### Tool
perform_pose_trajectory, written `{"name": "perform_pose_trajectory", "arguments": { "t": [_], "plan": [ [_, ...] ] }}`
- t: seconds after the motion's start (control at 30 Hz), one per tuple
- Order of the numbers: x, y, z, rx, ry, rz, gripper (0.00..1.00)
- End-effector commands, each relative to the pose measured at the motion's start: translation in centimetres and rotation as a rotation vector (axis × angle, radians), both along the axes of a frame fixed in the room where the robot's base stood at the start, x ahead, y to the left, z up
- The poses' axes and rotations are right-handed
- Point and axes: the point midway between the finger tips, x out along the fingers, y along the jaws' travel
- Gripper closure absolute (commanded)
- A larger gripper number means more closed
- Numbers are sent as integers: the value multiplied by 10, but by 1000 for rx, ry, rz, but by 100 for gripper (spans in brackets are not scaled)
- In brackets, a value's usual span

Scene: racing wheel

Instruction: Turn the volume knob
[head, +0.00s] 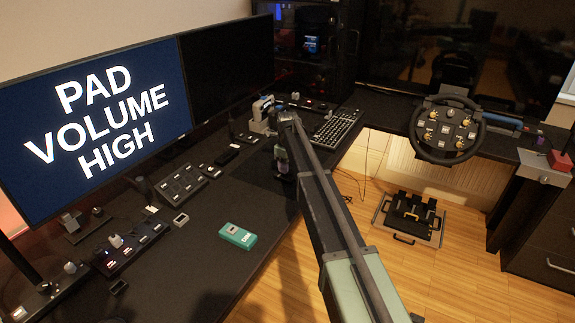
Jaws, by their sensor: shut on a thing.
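My gripper (282,163) is small in the head view, at the right edge of the desk, below the grey and blue wrist (262,117). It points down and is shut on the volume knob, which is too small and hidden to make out. The left monitor (95,125) shows "PAD VOLUME HIGH" in white letters on blue.
A keyboard (337,128) lies behind my arm. A button box (181,185), a teal device (238,236) and several small panels stand on the desk (190,265). A steering wheel (448,129) stands at the right, with pedals (410,218) on the floor below.

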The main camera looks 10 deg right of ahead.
Motion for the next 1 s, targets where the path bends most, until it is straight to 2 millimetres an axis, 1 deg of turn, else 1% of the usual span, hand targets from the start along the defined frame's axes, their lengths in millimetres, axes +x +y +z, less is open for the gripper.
{"name": "perform_pose_trajectory", "arguments": {
  "t": [0.4,0.43,0.57,0.6,0.87,0.97,1.0],
  "plan": [
    [0,0,0,0,0,-6,78],
    [0,0,0,0,0,-6,50],
    [0,0,0,0,0,-6,30],
    [0,0,0,0,0,-6,29],
    [0,0,2,0,0,-5,29],
    [0,0,11,0,0,-5,29],
    [0,0,17,0,0,-5,29]
  ]
}}
